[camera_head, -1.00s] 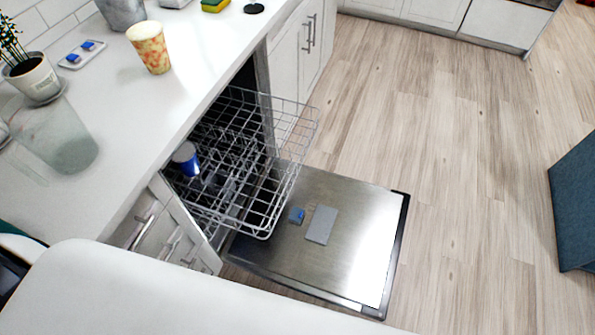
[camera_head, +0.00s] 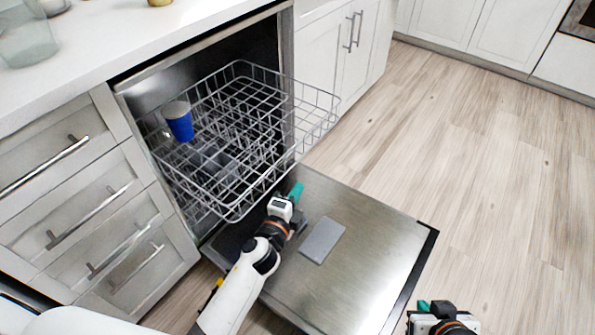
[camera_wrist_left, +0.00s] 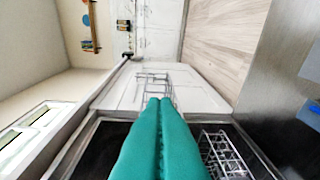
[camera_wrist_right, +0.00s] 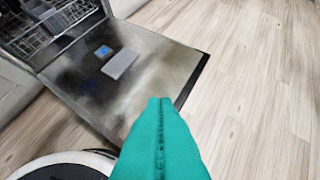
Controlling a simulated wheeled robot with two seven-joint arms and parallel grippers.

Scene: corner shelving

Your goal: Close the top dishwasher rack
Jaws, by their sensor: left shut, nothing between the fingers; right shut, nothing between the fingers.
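The top dishwasher rack (camera_head: 262,165) is a grey wire basket pulled out of the dishwasher, hanging above the open door (camera_head: 375,265). A blue cup (camera_head: 179,121) stands in its left part. My left gripper (camera_head: 296,191) is shut and empty, just below and in front of the rack's front corner; I cannot tell if it touches. Its teal fingers fill the middle of the left wrist view (camera_wrist_left: 160,115), with rack wire to the right (camera_wrist_left: 225,155). My right gripper (camera_head: 424,305) is shut and empty, low at the bottom right, beyond the door's edge; its teal fingers show in the right wrist view (camera_wrist_right: 158,115).
A grey rectangular piece (camera_head: 322,240) lies on the door's inner face. Drawers (camera_head: 95,200) with bar handles stand left of the dishwasher, and white cabinets (camera_head: 345,45) stand to the right. The countertop (camera_head: 120,35) is above. The wooden floor (camera_head: 480,150) at right is clear.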

